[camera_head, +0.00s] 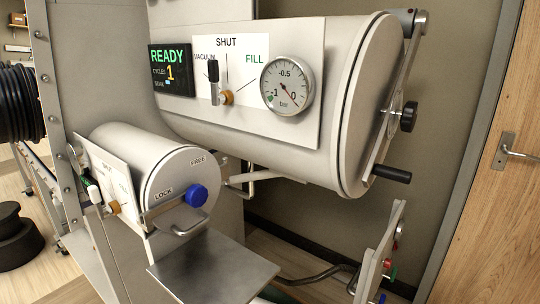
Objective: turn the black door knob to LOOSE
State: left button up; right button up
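The black door knob (408,116) sits on the metal bar (391,112) across the round door at the right end of the large cylinder (345,100). I see it from the side. No LOOSE mark can be read from this angle, so its turned position cannot be told. A black crank handle (391,174) sticks out at the bar's lower end. The door appears closed against the cylinder. Neither of my grippers is in view.
A smaller cylinder (150,155) with a blue knob (196,195) and LOCK and FREE marks is at lower left. A metal shelf (215,268) lies below it. A dial gauge (287,85) and a READY display (171,70) face me. A wooden door (505,210) stands at right.

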aim_at(407, 116)
jog(key=l+u, duration=0.15)
jog(key=u, duration=0.35)
jog(key=i+l+u, duration=0.1)
jog(key=l+u, duration=0.3)
jog(key=l, duration=0.4)
jog(key=l+u, duration=0.1)
jog(key=l, duration=0.7)
jog(key=l+u, duration=0.1)
jog(key=l, duration=0.7)
jog(key=k+l+u, duration=0.1)
jog(key=l, duration=0.7)
